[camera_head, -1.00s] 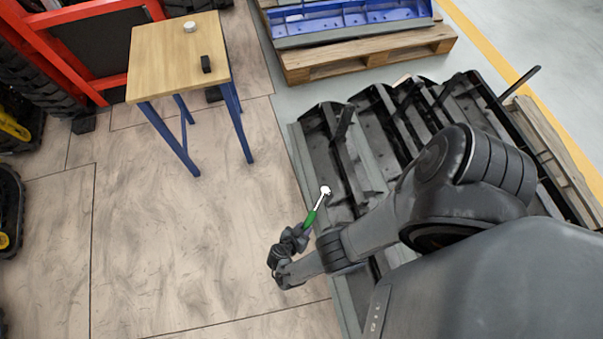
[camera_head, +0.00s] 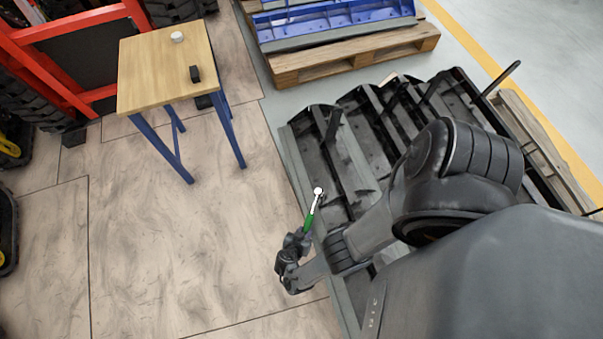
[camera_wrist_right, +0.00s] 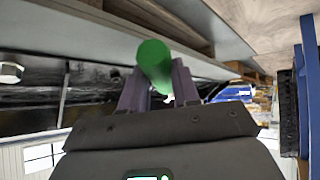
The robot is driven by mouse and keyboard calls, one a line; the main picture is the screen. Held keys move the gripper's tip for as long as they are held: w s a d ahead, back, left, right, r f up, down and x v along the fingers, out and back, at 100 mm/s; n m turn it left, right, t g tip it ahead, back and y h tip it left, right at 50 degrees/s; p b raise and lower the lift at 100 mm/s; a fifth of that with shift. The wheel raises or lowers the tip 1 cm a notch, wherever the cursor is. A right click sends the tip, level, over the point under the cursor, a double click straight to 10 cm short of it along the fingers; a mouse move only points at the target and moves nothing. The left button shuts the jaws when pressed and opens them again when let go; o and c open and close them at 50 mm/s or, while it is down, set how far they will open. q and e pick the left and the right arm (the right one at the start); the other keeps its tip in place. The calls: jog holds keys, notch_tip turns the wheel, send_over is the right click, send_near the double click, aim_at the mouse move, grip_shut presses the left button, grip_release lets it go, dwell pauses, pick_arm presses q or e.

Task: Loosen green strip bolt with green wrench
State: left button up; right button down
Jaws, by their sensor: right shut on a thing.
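The green wrench (camera_head: 309,221) has a green handle and a pale head that points up and away in the head view. My right gripper (camera_head: 304,231) is shut on its handle and holds it at the left edge of the dark metal parts. In the right wrist view the rounded end of the green handle (camera_wrist_right: 155,66) shows between the fingers of my right gripper (camera_wrist_right: 156,85). I cannot make out a green strip bolt in either view. Whether the wrench head touches anything cannot be told. My left gripper is not in view.
Dark metal parts (camera_head: 335,165) lie in a row under and beside my right arm. A wooden table (camera_head: 150,75) with blue legs holds a white round item (camera_head: 177,37) and a black block (camera_head: 195,74). A blue part (camera_head: 335,20) lies on a pallet (camera_head: 350,58).

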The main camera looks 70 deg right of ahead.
dwell(0.3)
jog(key=shift+s+r, duration=0.1)
jog(key=shift+s+r+n+t+p, duration=0.15)
jog(key=shift+s+n+t+p, duration=0.15)
jog(key=shift+s+n+p, duration=0.25)
jog(key=shift+w, duration=0.1)
jog(key=shift+w+f, duration=0.1)
jog(key=shift+f, duration=0.1)
jog(key=shift+w+m+b, duration=0.4)
jog(key=shift+m+b, duration=0.05)
jog(key=shift+b, duration=0.2)
jog(key=shift+r, duration=0.15)
